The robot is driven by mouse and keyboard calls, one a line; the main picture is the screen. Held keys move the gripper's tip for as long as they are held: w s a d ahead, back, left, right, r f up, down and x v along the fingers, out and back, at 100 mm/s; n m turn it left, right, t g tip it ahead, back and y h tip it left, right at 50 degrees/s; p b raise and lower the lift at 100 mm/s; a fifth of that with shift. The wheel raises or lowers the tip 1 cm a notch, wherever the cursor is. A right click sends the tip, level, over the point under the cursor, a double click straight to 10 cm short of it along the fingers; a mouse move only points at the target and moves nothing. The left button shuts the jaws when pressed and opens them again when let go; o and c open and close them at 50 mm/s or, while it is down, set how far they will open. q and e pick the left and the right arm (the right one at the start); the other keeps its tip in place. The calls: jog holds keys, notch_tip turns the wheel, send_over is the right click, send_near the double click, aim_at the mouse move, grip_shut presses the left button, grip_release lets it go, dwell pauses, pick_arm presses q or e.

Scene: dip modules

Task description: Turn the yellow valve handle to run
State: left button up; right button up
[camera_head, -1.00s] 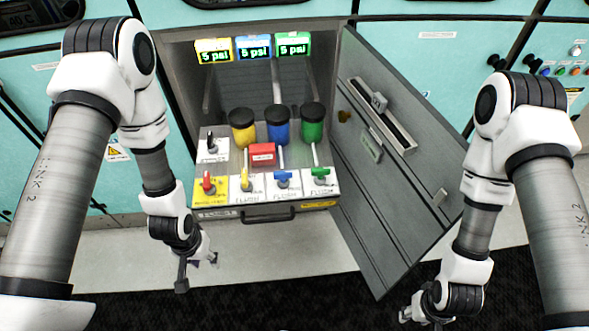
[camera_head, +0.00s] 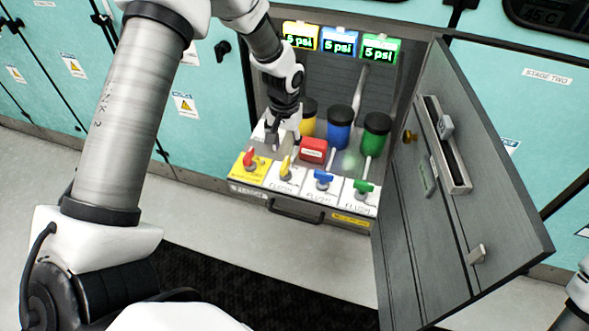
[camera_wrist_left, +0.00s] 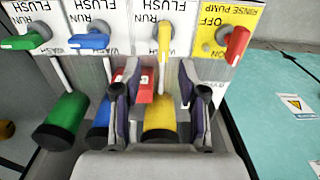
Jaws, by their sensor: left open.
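The yellow valve handle (camera_head: 286,166) is on a white plate on the pulled-out shelf, second from the left. In the left wrist view the yellow handle (camera_wrist_left: 163,40) lies just beyond my fingertips, its plate marked FLUSH and RUN. My left gripper (camera_head: 285,143) is above the shelf, just behind the handle, pointing down. In the left wrist view my left gripper (camera_wrist_left: 160,92) is open, with the yellow-bodied container (camera_wrist_left: 160,118) showing between its fingers. I cannot tell whether a finger touches the handle. Only part of my right arm shows at the right edge; its gripper is out of view.
The red handle (camera_head: 250,158) on the yellow rinse pump plate is left of it. The blue handle (camera_head: 323,177) and green handle (camera_head: 363,187) are to the right. A red box (camera_head: 313,150) stands close behind. The open cabinet door (camera_head: 450,180) bounds the right side.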

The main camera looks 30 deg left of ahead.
aim_at(285, 163)
pick_arm(q)
jog(key=shift+w, duration=0.1)
jog(key=f, duration=0.7)
jog(key=shift+a+f+p, duration=0.2)
jog(key=shift+a+p, duration=0.05)
jog(key=shift+p, duration=0.1)
grip_shut()
